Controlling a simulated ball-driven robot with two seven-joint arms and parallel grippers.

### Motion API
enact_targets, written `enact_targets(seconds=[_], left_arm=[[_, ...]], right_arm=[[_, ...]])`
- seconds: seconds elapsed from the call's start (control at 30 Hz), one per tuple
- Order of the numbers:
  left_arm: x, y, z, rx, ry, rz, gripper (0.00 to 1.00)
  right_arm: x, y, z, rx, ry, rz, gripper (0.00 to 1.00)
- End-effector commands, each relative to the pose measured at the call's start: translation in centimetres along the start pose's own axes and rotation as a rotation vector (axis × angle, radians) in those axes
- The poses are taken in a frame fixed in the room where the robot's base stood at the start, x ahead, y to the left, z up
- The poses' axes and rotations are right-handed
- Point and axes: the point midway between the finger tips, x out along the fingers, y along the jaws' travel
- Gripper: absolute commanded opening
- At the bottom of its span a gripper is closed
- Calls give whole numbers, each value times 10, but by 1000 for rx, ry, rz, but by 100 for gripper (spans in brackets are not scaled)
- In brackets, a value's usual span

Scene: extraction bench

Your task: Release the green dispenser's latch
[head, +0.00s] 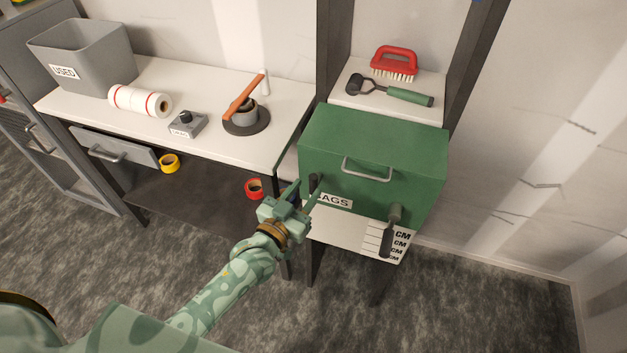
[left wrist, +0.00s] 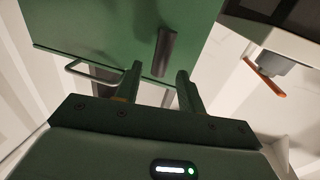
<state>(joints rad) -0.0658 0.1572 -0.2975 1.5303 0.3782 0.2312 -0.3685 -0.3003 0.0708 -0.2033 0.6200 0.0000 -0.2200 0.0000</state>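The green dispenser (head: 372,140) is a green box with a metal bar handle (head: 367,170) and a "BAGS" label partly hidden by my gripper. A dark latch (head: 315,183) sits at the left of its front. A second dark grey piece (head: 395,214), with a black lever (head: 386,243) below it, is at the right. My left gripper (head: 303,192) is at the dispenser's front left, close to the left latch. In the left wrist view, my left gripper (left wrist: 159,84) is open, and a dark grey latch (left wrist: 165,52) stands just beyond the gap between its fingers. Contact is not visible.
A red brush (head: 395,65) and a green-handled tool (head: 390,91) lie on the shelf behind the dispenser. The white bench (head: 195,85) at left holds a grey "USED" bin (head: 83,50), a roll (head: 140,101) and a round stand (head: 246,122). Red tape (head: 255,189) hangs near my gripper.

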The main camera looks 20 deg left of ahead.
Motion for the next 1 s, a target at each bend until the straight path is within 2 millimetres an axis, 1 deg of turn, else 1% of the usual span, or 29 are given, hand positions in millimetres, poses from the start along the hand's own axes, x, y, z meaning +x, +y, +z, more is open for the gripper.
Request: enact_targets(seconds=[0.03, 0.1, 0.23, 0.4, 0.6, 0.63, 0.67, 0.7, 0.77, 1.0], left_arm=[[11, 0, 1, 0, 1, 0, 39], [23, 0, 1, -1, 0, 0, 39], [39, 0, 1, 1, 0, 0, 39], [47, 0, 1, 1, -2, 0, 39], [47, 0, 0, 1, -2, 0, 39], [47, 0, 0, 1, -2, 0, 37], [47, 0, 0, 1, -2, 0, 28], [47, 0, 0, 0, -2, 0, 17], [46, 0, 0, 1, -2, 0, 0], [46, 0, 1, -6, 0, 0, 0]], right_arm=[[3, 0, 1, 0, -1, 0, 55], [5, 1, 2, -1, -3, 1, 55], [8, 4, 4, -1, -5, 5, 55], [8, 7, 4, 0, -6, 8, 55], [8, 8, 4, 0, -6, 10, 55], [8, 8, 4, 0, -6, 10, 55], [8, 8, 4, 0, -7, 10, 55], [8, 8, 5, 0, -7, 10, 55], [8, 8, 5, 0, -7, 10, 55], [8, 8, 5, 0, -7, 10, 55]])
